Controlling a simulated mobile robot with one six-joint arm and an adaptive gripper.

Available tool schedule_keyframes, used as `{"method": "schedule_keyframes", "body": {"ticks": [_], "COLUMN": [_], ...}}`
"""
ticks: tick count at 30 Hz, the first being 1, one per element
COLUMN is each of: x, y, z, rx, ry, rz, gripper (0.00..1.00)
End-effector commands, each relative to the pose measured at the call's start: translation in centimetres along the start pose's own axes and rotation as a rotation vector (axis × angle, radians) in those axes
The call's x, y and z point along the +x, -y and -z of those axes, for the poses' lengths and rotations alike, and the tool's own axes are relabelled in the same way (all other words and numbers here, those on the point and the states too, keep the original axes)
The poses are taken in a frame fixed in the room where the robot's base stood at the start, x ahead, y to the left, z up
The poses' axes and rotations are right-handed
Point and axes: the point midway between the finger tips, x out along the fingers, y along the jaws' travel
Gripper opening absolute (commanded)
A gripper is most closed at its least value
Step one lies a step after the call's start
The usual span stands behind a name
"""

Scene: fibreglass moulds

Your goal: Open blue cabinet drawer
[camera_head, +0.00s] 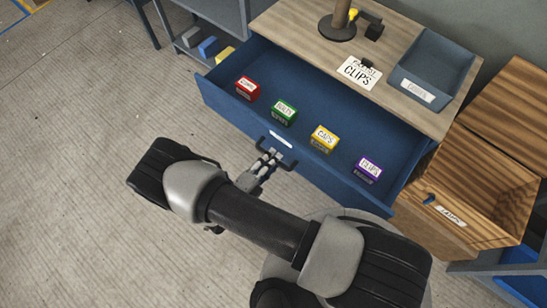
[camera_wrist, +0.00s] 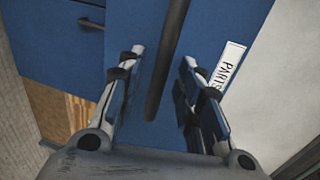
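The blue cabinet drawer (camera_head: 222,95) is pulled well out of the wooden-topped cabinet (camera_head: 300,30) in the head view. Its dark bar handle (camera_head: 290,167) is on the front, below a small white label. My gripper (camera_head: 268,160) is at this handle. In the wrist view the handle (camera_wrist: 168,60) runs between the two fingers of my gripper (camera_wrist: 163,58), with gaps on both sides. The fingers are apart and not closed on it. A white "PARTS" label (camera_wrist: 228,68) is on the blue front. Parts of the handle are hidden by the fingers in the head view.
Inside the drawer are red (camera_head: 247,88), green (camera_head: 284,112), yellow (camera_head: 324,138) and purple (camera_head: 368,169) boxes. A wooden crate (camera_head: 455,225) is at right. Floor at left is clear.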

Motion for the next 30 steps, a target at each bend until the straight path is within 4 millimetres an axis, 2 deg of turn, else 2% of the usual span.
{"method": "schedule_keyframes", "body": {"ticks": [9, 15, 20, 30], "x": [-6.9, -9.7, -10.5, -10.5], "y": [0.0, 0.0, 0.0, 0.0], "z": [-0.1, -0.1, 0.0, 0.0], "rx": [0.002, 0.001, 0.001, 0.000], "ry": [0.007, 0.003, 0.001, 0.000], "rz": [-0.001, -0.001, -0.001, -0.001], "gripper": [0.33, 0.33, 0.33, 0.33]}}
